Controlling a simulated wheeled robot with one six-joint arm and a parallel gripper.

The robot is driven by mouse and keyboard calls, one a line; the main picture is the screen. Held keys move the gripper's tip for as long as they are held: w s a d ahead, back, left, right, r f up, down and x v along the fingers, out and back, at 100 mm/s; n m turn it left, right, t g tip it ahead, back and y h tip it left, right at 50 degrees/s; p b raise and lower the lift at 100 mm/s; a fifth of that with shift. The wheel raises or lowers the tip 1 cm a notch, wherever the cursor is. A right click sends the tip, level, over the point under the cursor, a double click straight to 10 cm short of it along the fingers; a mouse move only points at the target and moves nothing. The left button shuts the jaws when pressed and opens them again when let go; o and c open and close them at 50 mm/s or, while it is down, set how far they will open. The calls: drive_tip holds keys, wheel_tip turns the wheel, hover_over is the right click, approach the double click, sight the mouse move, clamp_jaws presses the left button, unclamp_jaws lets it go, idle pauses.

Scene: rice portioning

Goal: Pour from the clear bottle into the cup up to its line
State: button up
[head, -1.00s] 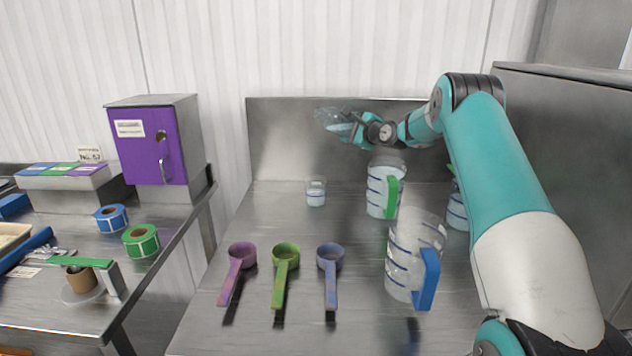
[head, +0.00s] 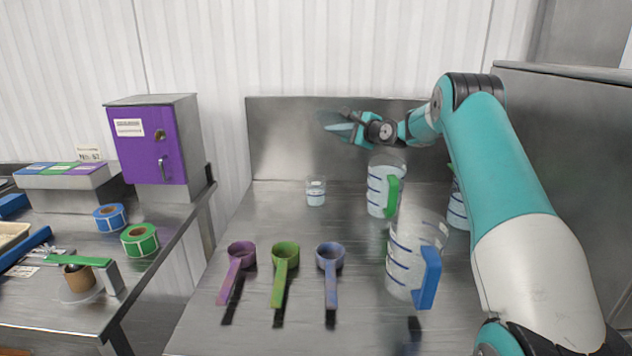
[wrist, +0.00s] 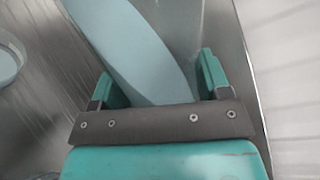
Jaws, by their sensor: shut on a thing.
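The clear bottle is between the fingers of my gripper (wrist: 162,82), which is shut on it. In the wrist view the bottle (wrist: 184,30) is see-through, with a pale blue band slanting across it. In the head view my gripper (head: 347,126) is raised against the steel back panel, above and to the right of the cup; the bottle there is faint and hard to outline. The small clear cup (head: 316,191) stands upright on the steel table, with pale contents low in it. A round rim, probably the cup (wrist: 8,62), shows at the wrist view's left edge. I see no stream.
A green-handled jug (head: 379,190) stands right of the cup, below my gripper. A blue-handled jug (head: 404,262) is nearer, and another striped vessel (head: 457,212) is partly behind my arm. Purple (head: 238,262), green (head: 284,262) and blue (head: 330,262) scoops lie in front.

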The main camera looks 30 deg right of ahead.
drive_tip(key=shift+d+f+n+b, duration=0.3)
drive_tip(key=shift+n+b, duration=0.2)
drive_tip(key=shift+b, duration=0.45)
idle(0.9)
drive_tip(key=shift+d+r+n+h+b, duration=0.25)
drive_tip(key=shift+n+h+b, duration=0.05)
drive_tip(key=shift+n, duration=0.5)
idle(1.7)
drive_tip(key=shift+f+n+b, duration=0.25)
drive_tip(key=shift+n+b, duration=0.15)
drive_tip(key=shift+b, duration=0.1)
idle(0.9)
